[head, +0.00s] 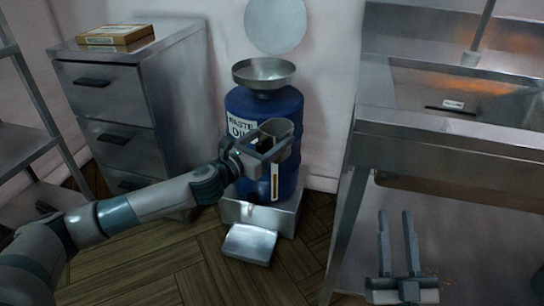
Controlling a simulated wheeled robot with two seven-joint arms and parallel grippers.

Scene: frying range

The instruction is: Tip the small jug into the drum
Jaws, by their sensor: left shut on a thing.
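The blue drum (239,105) stands upright on a metal base, with a label reading "WASTE" and, partly hidden, "OIL". A wide metal funnel (264,72) sits on its top. My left gripper (262,146) is shut on the small grey jug (281,128), in front of the drum's right side and lower in the picture than the funnel. The jug looks roughly upright; its contents cannot be made out, and the gripper covers part of it. My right gripper (398,243) is open and empty at the lower right, its two fingers apart.
A round metal lid (275,24) stands up behind the funnel. A metal pedal (250,244) juts from the drum's base. A drawer cabinet (105,98) with a box (115,37) on top stands left. A metal sink counter (440,125) stands right, a shelf rack far left.

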